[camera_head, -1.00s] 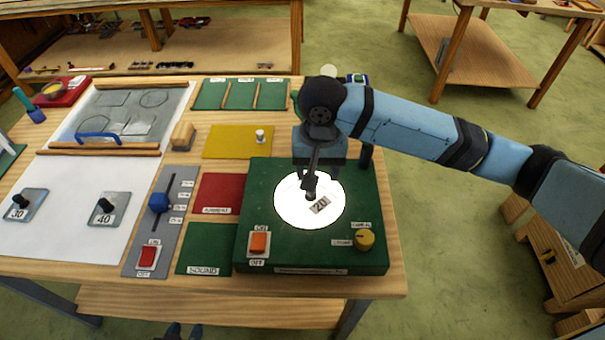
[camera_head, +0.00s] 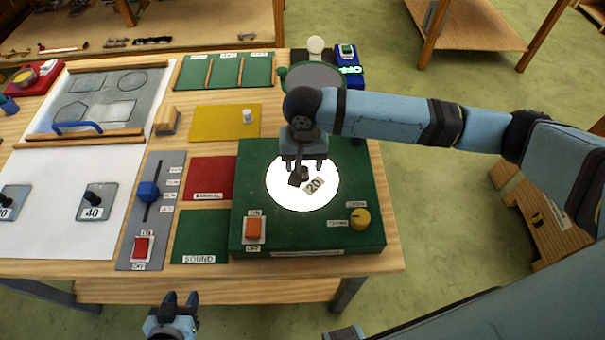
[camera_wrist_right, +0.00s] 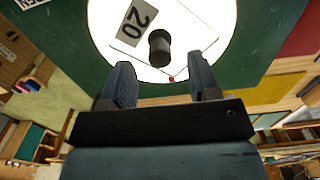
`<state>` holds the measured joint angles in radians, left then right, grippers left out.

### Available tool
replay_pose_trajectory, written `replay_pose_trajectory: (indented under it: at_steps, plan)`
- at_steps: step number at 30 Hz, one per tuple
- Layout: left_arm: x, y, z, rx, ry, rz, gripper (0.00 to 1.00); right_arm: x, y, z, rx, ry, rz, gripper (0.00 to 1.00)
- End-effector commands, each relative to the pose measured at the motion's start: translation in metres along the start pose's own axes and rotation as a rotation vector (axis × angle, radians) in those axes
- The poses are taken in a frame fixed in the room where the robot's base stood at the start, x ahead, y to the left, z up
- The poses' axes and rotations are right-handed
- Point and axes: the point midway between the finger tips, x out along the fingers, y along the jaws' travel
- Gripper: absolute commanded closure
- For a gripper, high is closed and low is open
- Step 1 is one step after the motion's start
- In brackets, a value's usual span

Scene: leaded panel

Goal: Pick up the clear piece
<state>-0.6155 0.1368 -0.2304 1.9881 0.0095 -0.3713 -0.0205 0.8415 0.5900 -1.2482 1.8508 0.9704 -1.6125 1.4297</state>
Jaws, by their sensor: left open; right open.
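The clear piece lies on the bright round light disc (camera_head: 283,199) of a green box. Its black knob (camera_head: 304,173) and its label "20" (camera_head: 315,185) show, but its clear edges are mostly lost in the glare. In the right wrist view the knob (camera_wrist_right: 160,47) stands just beyond and between the fingertips, with the label (camera_wrist_right: 136,20) beside it. My right gripper (camera_head: 303,166) is open and empty over the disc, close to the knob; its fingers also show in the wrist view (camera_wrist_right: 162,72). My left gripper (camera_head: 181,298) is open and empty in front of the table's front edge.
The green box (camera_head: 340,245) carries an orange switch (camera_head: 254,229) and a yellow dial (camera_head: 360,217). Two knobbed pieces, one labelled "40" (camera_head: 96,203), lie on the white sheet (camera_head: 50,240) at left. A grey slider panel (camera_head: 140,250) lies between. The yellow mat (camera_head: 215,121) holds a white knob.

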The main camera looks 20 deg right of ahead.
Motion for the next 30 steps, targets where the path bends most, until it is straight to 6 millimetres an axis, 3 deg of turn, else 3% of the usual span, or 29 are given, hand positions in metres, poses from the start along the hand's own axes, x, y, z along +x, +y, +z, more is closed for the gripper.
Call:
replay_pose_trajectory:
  at_steps: [7,16,22,30]
  plan:
    - [-0.004,-0.003,-0.008,0.000,0.006,-0.007,0.57,0.035,0.001,0.002,0.000,-0.001,0.002,0.45]
    - [-0.005,-0.003,-0.007,0.000,0.004,-0.008,0.57,0.041,0.001,0.002,-0.001,0.000,0.001,0.45]
    - [-0.005,-0.002,-0.005,-0.001,0.000,-0.006,0.57,0.041,0.001,0.002,-0.001,0.000,0.001,0.91]
    - [-0.005,-0.001,-0.005,-0.001,-0.001,-0.005,0.57,0.040,0.001,0.002,-0.001,0.000,0.000,0.92]
